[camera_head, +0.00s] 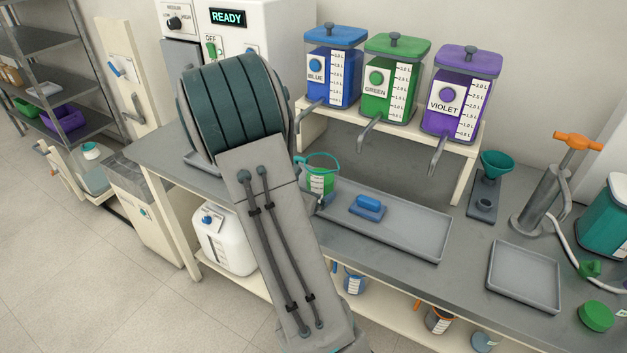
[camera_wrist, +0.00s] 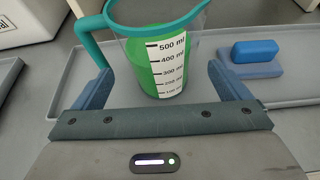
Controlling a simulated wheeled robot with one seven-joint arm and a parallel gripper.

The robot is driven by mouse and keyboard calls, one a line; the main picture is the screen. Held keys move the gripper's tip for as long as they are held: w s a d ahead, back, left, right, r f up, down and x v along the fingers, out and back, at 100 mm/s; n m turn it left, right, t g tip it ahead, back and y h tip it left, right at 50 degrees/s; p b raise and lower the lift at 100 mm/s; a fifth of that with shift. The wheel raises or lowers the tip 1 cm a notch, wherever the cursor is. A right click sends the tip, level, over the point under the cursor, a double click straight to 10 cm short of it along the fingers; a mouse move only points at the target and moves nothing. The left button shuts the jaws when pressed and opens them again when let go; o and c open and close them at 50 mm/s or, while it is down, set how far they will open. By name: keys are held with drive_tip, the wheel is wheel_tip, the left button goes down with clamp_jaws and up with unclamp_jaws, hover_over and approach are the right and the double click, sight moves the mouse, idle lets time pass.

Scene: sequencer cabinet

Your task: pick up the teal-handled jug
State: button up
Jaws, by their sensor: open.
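The teal-handled jug (camera_wrist: 140,62) is a clear measuring jug with a teal rim and handle, a white scale up to 500 ml and green liquid inside. It stands upright at the left part of a long grey tray. In the head view the jug (camera_head: 321,180) is partly hidden behind my arm. In the wrist view my gripper (camera_wrist: 160,88) is open, with one finger on each side of the jug's lower body. The handle is at the left, by the left finger. I cannot tell whether either finger touches the jug.
A blue block-like item (camera_head: 368,206) lies in the grey tray (camera_head: 425,235) to the right of the jug. Blue (camera_head: 333,75), green (camera_head: 391,88) and violet (camera_head: 455,100) dispensers stand on a raised shelf behind, their spouts reaching forward. A smaller tray (camera_head: 524,278) lies further right.

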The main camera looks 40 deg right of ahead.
drive_tip(key=shift+p+x, duration=0.65)
drive_tip(key=shift+x, duration=1.95)
drive_tip(key=shift+w+r, duration=0.1)
drive_tip(key=shift+c, duration=0.4)
drive_tip(key=c, duration=1.3)
drive_tip(key=shift+r, duration=0.2)
wheel_tip(320, 180, up, 28)
drive_tip(key=p, duration=0.2)
drive_tip(key=shift+f+p, duration=0.15)
drive_tip(key=shift+p, duration=0.15)
